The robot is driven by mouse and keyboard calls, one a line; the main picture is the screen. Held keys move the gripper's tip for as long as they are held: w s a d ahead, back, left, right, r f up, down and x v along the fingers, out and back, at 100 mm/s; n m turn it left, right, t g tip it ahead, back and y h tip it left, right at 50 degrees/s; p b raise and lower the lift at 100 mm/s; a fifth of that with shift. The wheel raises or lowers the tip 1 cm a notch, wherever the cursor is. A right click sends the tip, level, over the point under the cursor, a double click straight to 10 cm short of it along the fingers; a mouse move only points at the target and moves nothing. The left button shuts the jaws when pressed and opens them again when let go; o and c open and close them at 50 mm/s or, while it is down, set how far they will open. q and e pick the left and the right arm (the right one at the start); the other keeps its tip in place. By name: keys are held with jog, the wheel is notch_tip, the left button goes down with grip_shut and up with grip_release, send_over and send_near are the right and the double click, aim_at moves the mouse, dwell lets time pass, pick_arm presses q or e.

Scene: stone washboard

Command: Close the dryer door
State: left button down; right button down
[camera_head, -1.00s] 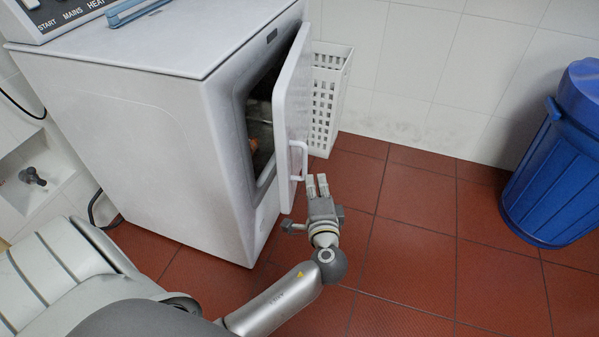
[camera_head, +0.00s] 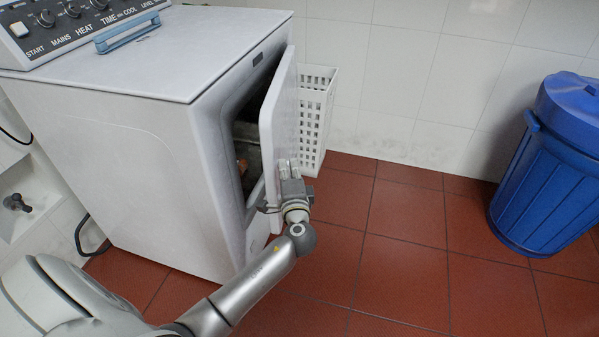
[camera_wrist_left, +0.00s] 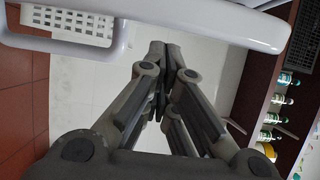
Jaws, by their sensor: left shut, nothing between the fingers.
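The white dryer (camera_head: 150,130) stands at the left with its door (camera_head: 283,110) partly open. A gap shows the dark opening (camera_head: 247,135) between door and body. My left gripper (camera_head: 288,166) is at the lower outer side of the door, over where the handle shows in the earlier view. The gripper now hides most of the handle. In the left wrist view its fingers (camera_wrist_left: 162,52) are shut together with nothing between them. A white bar (camera_wrist_left: 200,20), which looks like part of the door or handle, crosses above them. Contact with the door cannot be told.
A white slotted basket (camera_head: 315,120) stands behind the door against the tiled wall. A blue bin (camera_head: 550,170) stands at the far right. Red floor tiles (camera_head: 400,240) between are clear. Bottles (camera_wrist_left: 270,135) show on a shelf in the wrist view.

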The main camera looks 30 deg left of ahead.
pick_arm(q)
jog(key=shift+s+a, duration=0.2)
jog(key=shift+a, duration=0.2)
pick_arm(e)
jog(key=shift+f, duration=0.2)
